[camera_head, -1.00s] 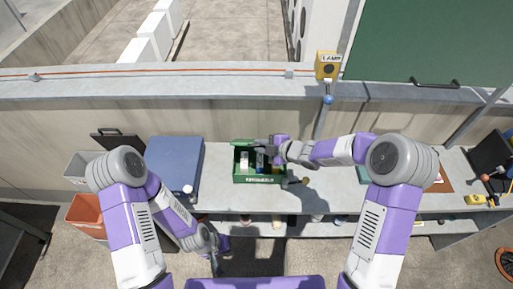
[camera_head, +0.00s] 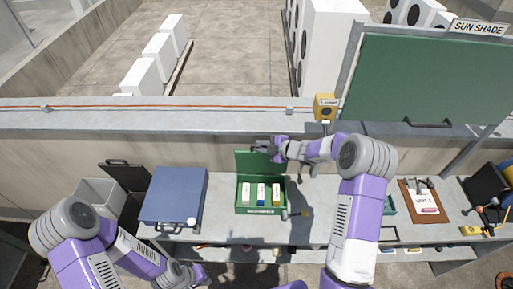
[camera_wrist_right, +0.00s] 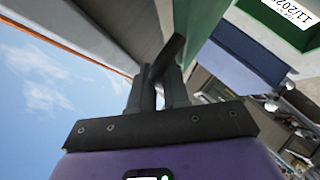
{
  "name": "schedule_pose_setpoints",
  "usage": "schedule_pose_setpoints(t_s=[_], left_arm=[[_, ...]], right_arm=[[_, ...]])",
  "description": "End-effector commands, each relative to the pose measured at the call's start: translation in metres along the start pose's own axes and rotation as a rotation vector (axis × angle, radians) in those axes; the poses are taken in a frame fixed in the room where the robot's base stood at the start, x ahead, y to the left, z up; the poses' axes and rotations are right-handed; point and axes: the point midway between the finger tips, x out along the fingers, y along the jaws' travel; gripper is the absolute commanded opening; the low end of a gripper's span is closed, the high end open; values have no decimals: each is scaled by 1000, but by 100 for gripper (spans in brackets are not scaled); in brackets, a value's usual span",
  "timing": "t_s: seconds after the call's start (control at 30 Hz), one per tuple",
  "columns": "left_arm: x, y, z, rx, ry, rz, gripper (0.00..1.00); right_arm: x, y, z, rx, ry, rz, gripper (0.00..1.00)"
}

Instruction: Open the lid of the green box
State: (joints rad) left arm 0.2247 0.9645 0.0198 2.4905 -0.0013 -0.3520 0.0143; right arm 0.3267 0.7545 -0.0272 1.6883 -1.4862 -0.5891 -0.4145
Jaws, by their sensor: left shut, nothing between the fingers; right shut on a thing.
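The green box (camera_head: 260,210) stands on the grey bench, with white, blue-and-white and yellow-and-white items inside. Its lid (camera_head: 246,165) stands up along the back edge, roughly vertical, leaving the inside exposed. My left gripper (camera_head: 200,277) is shut and empty, low in front of the bench.
A blue case (camera_head: 175,193) lies left of the box, with a white knob (camera_head: 192,221) near its corner. A grey bin (camera_head: 95,198) is further left. A clipboard (camera_head: 425,200) and tools lie at the right. A low wall (camera_head: 180,115) runs behind the bench.

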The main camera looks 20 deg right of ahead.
Motion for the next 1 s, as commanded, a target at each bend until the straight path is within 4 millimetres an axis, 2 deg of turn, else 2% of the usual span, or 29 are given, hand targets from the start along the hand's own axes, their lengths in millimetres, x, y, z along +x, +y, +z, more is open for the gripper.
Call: schedule_pose_setpoints(t_s=[0.47, 0.5, 0.6, 0.9, 1.0], left_arm=[[-1, 0, 0, 0, 0, 0, 0], [-1, 0, 0, 0, 0, 0, 0], [-1, 0, 0, 0, 0, 0, 0], [-1, 0, 0, 0, 0, 0, 0], [0, 0, 0, 0, 0, 0, 0]], right_arm=[[-1, -1, 4, 3, -6, -2, 0], [-1, -1, 4, 3, -6, -3, 20], [-1, -2, 4, 3, -6, -3, 35], [-1, -4, 5, 5, -8, -9, 35], [-7, -4, 5, 5, -9, -8, 35]])
